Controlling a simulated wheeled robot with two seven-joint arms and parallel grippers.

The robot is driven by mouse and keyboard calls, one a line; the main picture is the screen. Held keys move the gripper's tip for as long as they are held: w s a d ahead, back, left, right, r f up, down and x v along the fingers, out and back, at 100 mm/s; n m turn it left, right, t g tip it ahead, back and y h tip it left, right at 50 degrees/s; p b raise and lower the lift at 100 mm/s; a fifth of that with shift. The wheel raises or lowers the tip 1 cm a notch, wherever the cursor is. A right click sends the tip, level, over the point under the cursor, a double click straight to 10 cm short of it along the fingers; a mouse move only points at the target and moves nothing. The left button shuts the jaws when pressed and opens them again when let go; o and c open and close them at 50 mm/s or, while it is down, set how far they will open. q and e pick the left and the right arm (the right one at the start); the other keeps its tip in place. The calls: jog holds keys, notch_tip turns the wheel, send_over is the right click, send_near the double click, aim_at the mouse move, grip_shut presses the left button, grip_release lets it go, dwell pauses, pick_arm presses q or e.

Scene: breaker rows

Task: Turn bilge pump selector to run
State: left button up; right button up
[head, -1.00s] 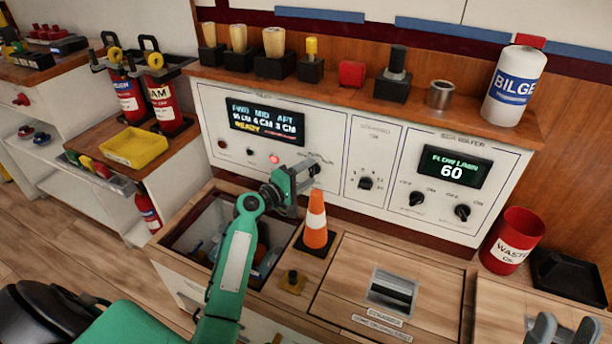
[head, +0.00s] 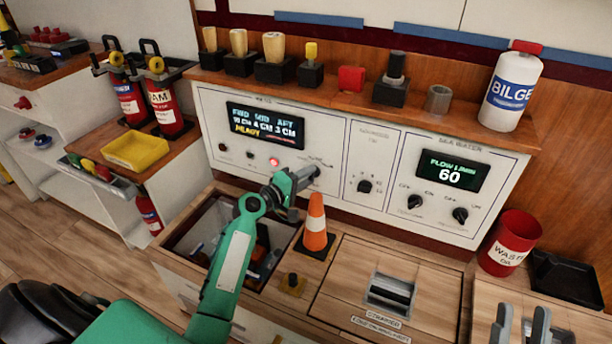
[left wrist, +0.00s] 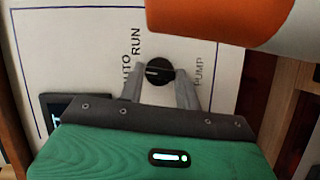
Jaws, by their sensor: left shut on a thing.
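The bilge pump selector is a round black knob (left wrist: 158,70) on the white panel, with the words AUTO, RUN and PUMP around it in the left wrist view. A pale mark on the knob points toward the AUTO side. My left gripper (head: 308,178) is at the panel, its two grey fingers on either side of the knob and shut on it. In the head view the gripper mostly hides the knob. My right gripper (head: 521,322) is at the bottom right edge, fingers apart and empty.
An orange cone (head: 316,226) stands close beside my left gripper and fills the top of the left wrist view. An open bin (head: 178,238) lies below my left arm. A red waste can (head: 509,243) stands at the right. More knobs (head: 414,202) sit on the panel.

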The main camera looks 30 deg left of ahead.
jog(key=s+a+f+g+h+p, duration=0.1)
jog(key=s+a+f+g+p, duration=0.15)
jog(key=f+g, duration=0.55)
jog(key=s+a+f+g+p, duration=0.1)
jog(key=a+f+g+p, duration=0.3)
jog(key=f, duration=0.7)
pick_arm(q)
jog(key=shift+d+r+m+g+y+p, duration=0.15)
jog(key=shift+m+g+y+p, duration=0.45)
jog(key=shift+m, duration=0.85)
jog(key=shift+a+r+m+g+y+p, duration=0.1)
jog(key=shift+m+g+y+p, duration=0.45)
jog(key=shift+m, duration=0.9)
pick_arm(e)
jog(key=s+d+g+h, duration=0.2)
jog(key=d+g+h, duration=0.1)
jog(key=d+g, duration=0.4)
jog(key=shift+d+f+h, duration=0.25)
jog(key=shift+d+h, duration=0.15)
jog(key=shift+d, duration=0.9)
jog(key=shift+s, duration=0.15)
pick_arm(q)
jog(key=o, duration=1)
jog(key=shift+c, duration=0.2)
jog(key=shift+s, duration=0.15)
